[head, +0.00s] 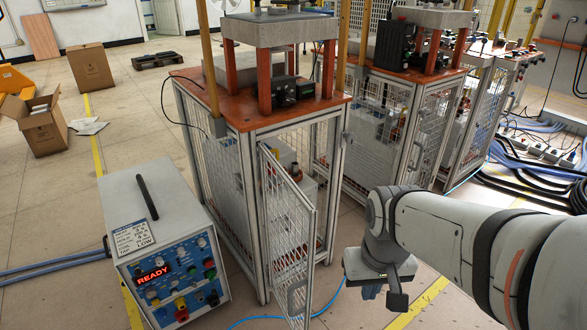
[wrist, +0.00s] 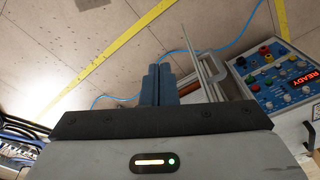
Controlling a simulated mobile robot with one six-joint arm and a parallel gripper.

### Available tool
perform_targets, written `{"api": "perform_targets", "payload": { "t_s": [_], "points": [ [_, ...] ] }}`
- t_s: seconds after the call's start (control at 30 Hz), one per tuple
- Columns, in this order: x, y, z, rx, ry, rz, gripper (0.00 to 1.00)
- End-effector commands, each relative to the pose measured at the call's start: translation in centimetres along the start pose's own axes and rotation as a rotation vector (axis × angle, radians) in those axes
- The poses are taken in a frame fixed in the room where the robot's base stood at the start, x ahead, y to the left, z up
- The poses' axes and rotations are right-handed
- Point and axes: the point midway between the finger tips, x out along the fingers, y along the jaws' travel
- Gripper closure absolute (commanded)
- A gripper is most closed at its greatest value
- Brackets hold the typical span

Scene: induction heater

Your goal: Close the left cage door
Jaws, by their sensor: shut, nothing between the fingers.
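The left cage door (head: 287,235) is a mesh panel in a grey metal frame. It stands open, swung out from the front of the left cage (head: 222,165) toward the camera, with a handle (head: 297,294) low near its free edge. In the wrist view the door (wrist: 203,62) appears nearly edge-on, right of the fingers. My gripper (head: 370,291) is to the right of the door in the head view, apart from it and pointing down. Its dark blue fingers (wrist: 160,84) are together and empty in the wrist view.
A control box with a READY display (head: 160,245) stands on the floor left of the cage. A second cage (head: 376,125) stands to the right, behind my arm. A thin blue cable (head: 325,305) runs over the floor near the door.

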Motion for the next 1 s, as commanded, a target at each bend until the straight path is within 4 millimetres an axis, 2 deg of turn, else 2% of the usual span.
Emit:
{"api": "perform_targets", "payload": {
  "t_s": [0.17, 0.27, 0.47, 0.6, 0.7, 0.8, 0.9, 1.0],
  "points": [
    [-2.0, -2.9, -1.8, -0.310, -0.091, 0.068, 1.00],
    [-3.4, -5.0, -3.5, -0.592, -0.173, 0.141, 1.00],
    [-5.9, -11.1, -6.8, -1.177, -0.341, 0.328, 1.00],
    [-7.2, -16.1, -8.3, -1.517, -0.440, 0.472, 1.00],
    [-7.8, -19.1, -8.8, -1.693, -0.496, 0.563, 1.00],
    [-8.1, -21.3, -8.9, -1.807, -0.534, 0.628, 1.00],
    [-8.2, -22.4, -9.0, -1.867, -0.554, 0.666, 1.00],
    [-7.8, -22.4, -9.2, -1.887, -0.562, 0.680, 1.00]
  ]
}}
